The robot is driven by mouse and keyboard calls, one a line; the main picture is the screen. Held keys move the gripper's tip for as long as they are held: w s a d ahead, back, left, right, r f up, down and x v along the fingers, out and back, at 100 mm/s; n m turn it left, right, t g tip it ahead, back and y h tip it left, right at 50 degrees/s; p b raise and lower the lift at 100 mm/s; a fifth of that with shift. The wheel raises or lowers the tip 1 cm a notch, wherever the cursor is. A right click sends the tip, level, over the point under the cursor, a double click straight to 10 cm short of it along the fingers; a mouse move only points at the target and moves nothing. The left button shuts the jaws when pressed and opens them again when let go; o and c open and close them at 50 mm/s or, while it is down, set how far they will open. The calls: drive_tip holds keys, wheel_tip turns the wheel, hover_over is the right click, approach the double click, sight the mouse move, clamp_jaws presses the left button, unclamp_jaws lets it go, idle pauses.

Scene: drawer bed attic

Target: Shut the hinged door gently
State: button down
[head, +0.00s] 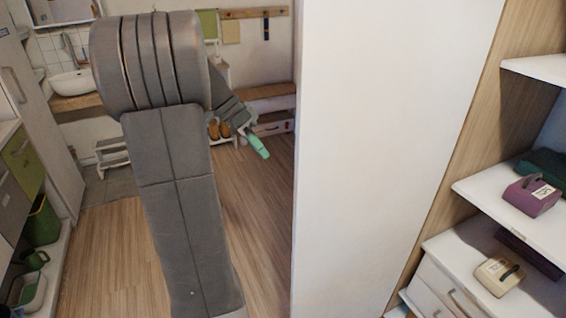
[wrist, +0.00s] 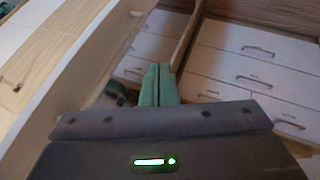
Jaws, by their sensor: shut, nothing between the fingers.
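A tall white panel (head: 385,150) stands upright to the right of my arm in the head view. It looks like the hinged door, but its hinge and handle do not show, so I cannot be sure. My gripper (head: 258,146) is left of the panel's near edge, apart from it in the picture, with its green fingers pointing down and right. In the wrist view my gripper (wrist: 158,72) has its green fingers together with nothing between them. A pale panel edge (wrist: 75,75) runs diagonally left of the fingers there. I cannot tell whether it is the same panel.
Open shelves (head: 510,190) with a purple box (head: 531,195) and a cream box (head: 498,273) are at the right. A sink (head: 78,82) and a bench (head: 268,92) are at the back. White drawers (wrist: 250,55) show beyond my fingers. Wooden floor (head: 262,215) lies clear below my gripper.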

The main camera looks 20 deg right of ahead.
drive_tip(key=s+d+f+p, duration=0.1)
drive_tip(key=s+d+f, duration=0.4)
drive_tip(key=s+f, duration=0.2)
drive_tip(key=shift+s+d+f, duration=0.3)
drive_tip(key=shift+f, duration=0.05)
